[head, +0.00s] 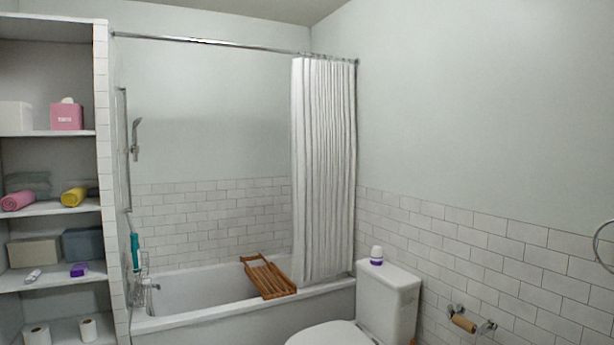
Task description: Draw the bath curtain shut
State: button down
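The white bath curtain (322,170) hangs in gathered folds at the right end of the curtain rod (205,42). It covers only the right end of the bathtub (190,322). The rest of the tub opening is uncovered, and the bare rod runs left to the tiled shelf wall. The curtain's lower edge hangs at about the tub's rim. My gripper is not in view.
A wooden bath rack (268,277) lies across the tub, just left of the curtain. Shelves (50,208) with towels and boxes stand at the left.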

aim_at(297, 132)
jog(key=z, duration=0.1)
jog(key=k, duration=0.15)
jog(key=u, duration=0.3)
jog(key=i, duration=2.15)
jog(key=u, duration=0.45)
jog(key=i, duration=0.75)
jog(key=u, duration=0.1)
